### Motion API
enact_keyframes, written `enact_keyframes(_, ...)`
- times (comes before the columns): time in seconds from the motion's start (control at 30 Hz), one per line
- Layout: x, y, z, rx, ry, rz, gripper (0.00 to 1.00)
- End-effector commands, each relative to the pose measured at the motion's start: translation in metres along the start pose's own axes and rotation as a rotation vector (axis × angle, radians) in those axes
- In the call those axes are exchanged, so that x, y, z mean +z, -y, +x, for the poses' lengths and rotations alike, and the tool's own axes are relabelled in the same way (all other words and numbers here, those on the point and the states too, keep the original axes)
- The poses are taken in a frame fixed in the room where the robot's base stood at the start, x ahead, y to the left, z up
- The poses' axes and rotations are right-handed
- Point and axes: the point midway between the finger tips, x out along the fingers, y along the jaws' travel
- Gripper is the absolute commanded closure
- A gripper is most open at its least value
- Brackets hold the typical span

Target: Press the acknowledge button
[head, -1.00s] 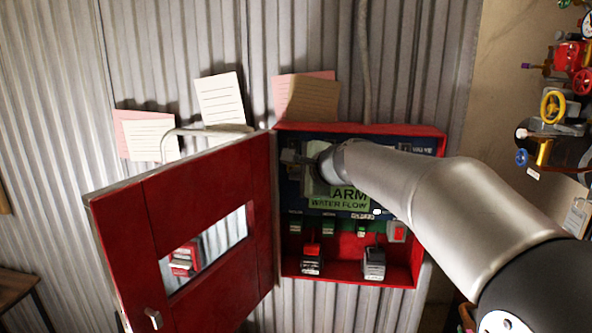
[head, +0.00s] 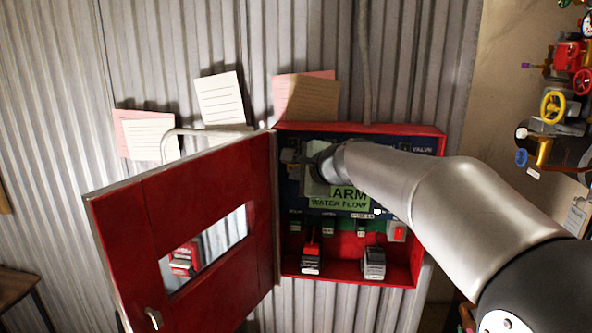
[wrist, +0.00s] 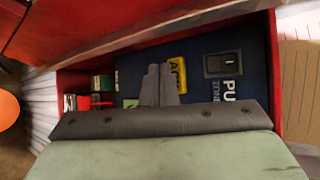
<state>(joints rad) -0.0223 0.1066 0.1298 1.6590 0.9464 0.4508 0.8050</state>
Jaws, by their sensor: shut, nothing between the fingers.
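The open red alarm cabinet (head: 360,128) is on the corrugated wall, with a dark blue panel inside. In the head view my gripper (head: 289,157) is at the panel's upper left, close to the door hinge, largely behind my arm.
The red door (head: 180,235) hangs open to the left. A green "ALARM WATER FLOW" display (head: 340,203) is partly hidden by my arm. A black rocker switch (wrist: 223,65) is near my fingers.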

Motion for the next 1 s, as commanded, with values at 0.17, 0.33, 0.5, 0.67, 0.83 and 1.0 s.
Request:
enact_keyframes(0.17, 0.0, 0.0, 0.0, 0.0, 0.0, 0.0, 1.0)
enact_keyframes(0.33, 0.0, 0.0, 0.0, 0.0, 0.0, 0.0, 1.0)
enact_keyframes(0.5, 0.0, 0.0, 0.0, 0.0, 0.0, 0.0, 1.0)
enact_keyframes(0.67, -0.0001, 0.0001, 0.0001, 0.0, 0.0, 0.0, 1.0)
enact_keyframes(0.83, -0.0022, 0.0021, 0.003, 0.0, 0.0, 0.0, 1.0)
enact_keyframes(1.0, -0.0045, 0.0045, 0.0062, 0.0, 0.0, 0.0, 1.0)
